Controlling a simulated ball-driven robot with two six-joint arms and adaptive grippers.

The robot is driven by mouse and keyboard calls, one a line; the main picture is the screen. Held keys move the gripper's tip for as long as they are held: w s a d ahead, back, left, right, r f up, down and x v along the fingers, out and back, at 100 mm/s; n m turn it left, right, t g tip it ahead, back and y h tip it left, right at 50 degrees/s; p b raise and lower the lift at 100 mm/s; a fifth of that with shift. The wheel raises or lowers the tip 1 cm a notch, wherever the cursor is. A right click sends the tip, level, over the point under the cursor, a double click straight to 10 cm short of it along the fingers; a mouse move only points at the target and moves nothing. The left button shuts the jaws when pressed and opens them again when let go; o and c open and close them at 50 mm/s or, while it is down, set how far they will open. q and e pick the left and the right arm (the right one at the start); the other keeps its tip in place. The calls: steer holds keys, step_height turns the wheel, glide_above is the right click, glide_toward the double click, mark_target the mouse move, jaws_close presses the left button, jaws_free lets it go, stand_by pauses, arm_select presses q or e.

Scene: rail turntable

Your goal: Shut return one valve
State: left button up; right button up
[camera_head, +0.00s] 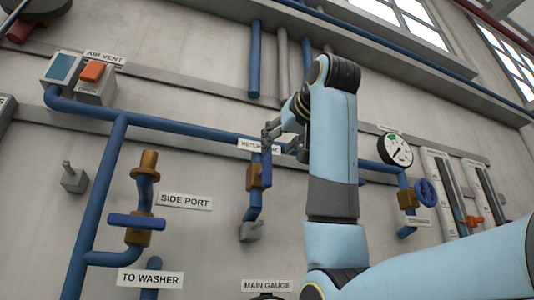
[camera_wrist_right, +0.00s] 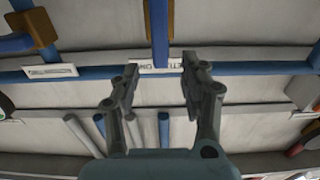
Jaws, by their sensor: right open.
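The return one label (camera_head: 260,146) is on the wall pipe, partly covered by my right gripper. Below it is the return one valve, with a brass body (camera_head: 253,176) on a short blue pipe and a blue lever (camera_head: 266,168) lying upright along it. My right gripper (camera_head: 267,136) is open and empty, close to the lever's upper end. In the right wrist view the blue lever (camera_wrist_right: 159,30) reaches down toward the gap between the open fingers (camera_wrist_right: 160,68). No contact can be made out. My left gripper is not in view.
To the left is the side port valve with a blue handle (camera_head: 137,221). To the right are a round gauge (camera_head: 395,150) and a blue handwheel (camera_head: 427,192). An orange air vent switch (camera_head: 93,72) is at upper left. A long blue pipe (camera_head: 185,129) crosses the wall.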

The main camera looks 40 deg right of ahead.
mark_target(269, 155)
steer(key=p+x, duration=0.2)
steer(key=x, duration=0.4)
steer(key=shift+w+r+p, duration=0.15)
steer(key=shift+w+p, duration=0.05)
steer(key=shift+p, duration=0.1)
steer(key=shift+w+d, duration=0.2)
steer(key=shift+w, duration=0.45)
jaws_close()
